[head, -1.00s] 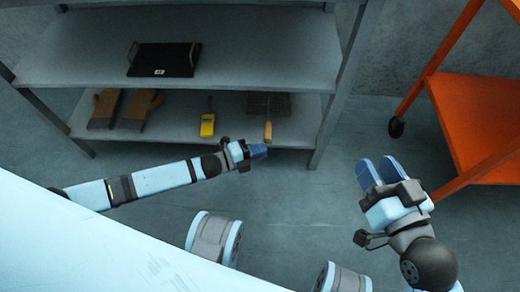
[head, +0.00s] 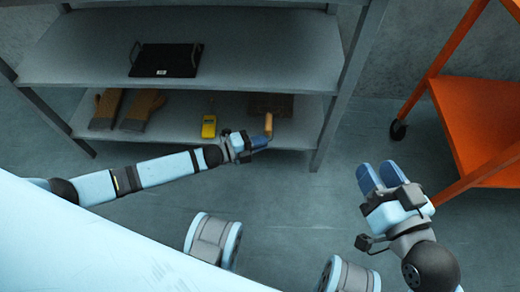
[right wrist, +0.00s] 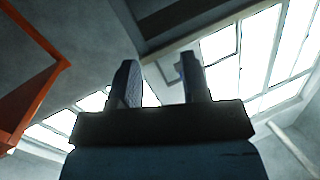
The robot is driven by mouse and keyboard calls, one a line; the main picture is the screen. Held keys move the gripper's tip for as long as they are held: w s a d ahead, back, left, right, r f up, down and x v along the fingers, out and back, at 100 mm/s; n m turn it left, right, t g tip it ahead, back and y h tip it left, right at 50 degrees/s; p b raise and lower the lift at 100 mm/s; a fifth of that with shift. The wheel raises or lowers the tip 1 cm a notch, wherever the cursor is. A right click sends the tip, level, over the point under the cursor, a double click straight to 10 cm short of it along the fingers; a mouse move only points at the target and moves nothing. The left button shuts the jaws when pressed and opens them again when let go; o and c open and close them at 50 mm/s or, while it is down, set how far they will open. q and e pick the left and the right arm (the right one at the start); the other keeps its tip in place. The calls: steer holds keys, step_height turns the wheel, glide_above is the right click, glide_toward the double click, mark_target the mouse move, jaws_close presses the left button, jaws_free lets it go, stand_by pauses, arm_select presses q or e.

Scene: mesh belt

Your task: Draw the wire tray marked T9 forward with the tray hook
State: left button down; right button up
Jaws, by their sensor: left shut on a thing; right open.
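I do not see a wire tray marked T9 or a tray hook in either view. My left gripper (head: 262,142) is at the front of the lower shelf in the head view, shut on the tan handle of a brush-like tool (head: 269,124). The tool's dark, wide head (head: 270,105) lies behind it on the shelf; the exact grip is too small to see clearly. My right gripper (head: 380,177) is open and empty over the floor at the right. Its two parted fingers also show in the right wrist view (right wrist: 157,85), with nothing between them.
A black flat tray (head: 165,58) with two side handles and a small unreadable label lies on the upper shelf (head: 265,60). Brown gloves (head: 140,110) and a yellow handheld device (head: 209,127) lie on the lower shelf. An orange wheeled cart (head: 480,120) stands at the right.

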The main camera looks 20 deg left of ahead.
mark_target(266, 127)
arm_select(q)
steer(key=w, duration=0.1)
steer(key=w+a+b, duration=0.1)
steer(key=w, duration=0.3)
steer(key=shift+w+a+b, duration=0.1)
steer(key=shift+a+b, duration=0.15)
steer(key=shift+b, duration=0.1)
step_height(266, 127, down, 7)
steer(key=b, duration=0.4)
steer(key=shift+w+f, duration=0.15)
steer(key=shift+f, duration=0.05)
arm_select(e)
steer(key=shift+w+d+r+n+t+y, duration=0.2)
steer(key=shift+w+d+n+t, duration=0.2)
steer(key=shift+n, duration=0.3)
steer(key=shift+w+d+r+n+t+y, duration=0.15)
steer(key=shift+w+d+n+t, duration=0.15)
steer(key=shift+w+n, duration=0.35)
steer(key=shift+w+d+r+n+t+y, duration=0.15)
steer(key=shift+w+d+r+n+t, duration=0.2)
steer(key=shift+n, duration=0.4)
steer(key=shift+a+f, duration=0.1)
steer(key=shift+f, duration=0.05)
steer(key=shift+w+f, duration=0.1)
